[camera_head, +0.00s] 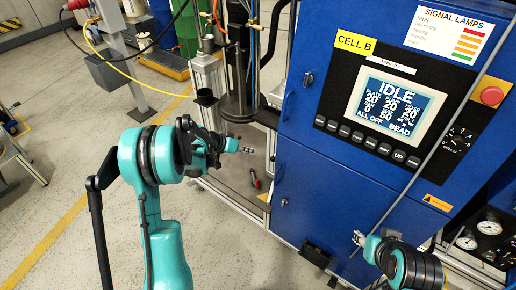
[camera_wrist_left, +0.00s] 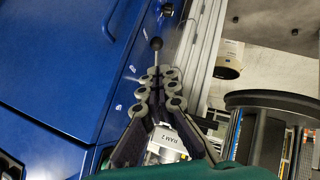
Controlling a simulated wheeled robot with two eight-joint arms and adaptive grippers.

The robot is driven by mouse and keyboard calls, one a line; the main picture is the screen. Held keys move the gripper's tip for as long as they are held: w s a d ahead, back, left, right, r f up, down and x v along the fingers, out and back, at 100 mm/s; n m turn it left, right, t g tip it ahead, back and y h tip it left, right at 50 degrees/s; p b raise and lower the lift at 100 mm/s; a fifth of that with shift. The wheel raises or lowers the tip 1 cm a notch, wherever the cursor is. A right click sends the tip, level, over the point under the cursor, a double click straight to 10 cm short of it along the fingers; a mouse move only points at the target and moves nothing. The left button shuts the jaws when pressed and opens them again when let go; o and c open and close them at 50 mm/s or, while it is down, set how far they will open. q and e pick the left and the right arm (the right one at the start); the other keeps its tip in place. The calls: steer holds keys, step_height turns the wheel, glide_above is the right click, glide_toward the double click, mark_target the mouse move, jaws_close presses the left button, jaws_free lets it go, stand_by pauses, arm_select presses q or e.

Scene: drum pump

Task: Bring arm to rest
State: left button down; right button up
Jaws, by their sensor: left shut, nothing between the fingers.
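My left arm rises teal and black at the lower left in the head view. Its gripper (camera_head: 247,150) points right, in front of the drum pump stand. In the left wrist view the left gripper's fingers (camera_wrist_left: 157,76) lie close together, shut and empty. A dark ball-headed lever (camera_wrist_left: 156,44) shows just beyond the fingertips; whether they touch cannot be told. My right gripper (camera_head: 357,239) is small at the lower right, in front of the blue cabinet (camera_head: 330,190); its finger opening is unclear.
The cabinet carries an IDLE display (camera_head: 395,105) and a red stop button (camera_head: 491,95). A metal stand (camera_head: 208,80) with hoses and a yellow cable (camera_head: 135,80) stand at the back. The left floor is mostly clear.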

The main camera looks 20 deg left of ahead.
arm_select(q)
steer(key=s+d+r+n+g+y, duration=0.1)
steer(key=s+d+r+y, duration=0.3)
steer(key=s+r, duration=0.9)
steer(key=s+d+r+t+y, duration=0.1)
steer(key=s+d+y, duration=0.1)
steer(key=s, duration=1.6)
steer(key=shift+s+r+n+y+p, duration=0.15)
steer(key=shift+s+n+y+p, duration=0.15)
steer(key=shift+n+y, duration=0.1)
stand_by(0.7)
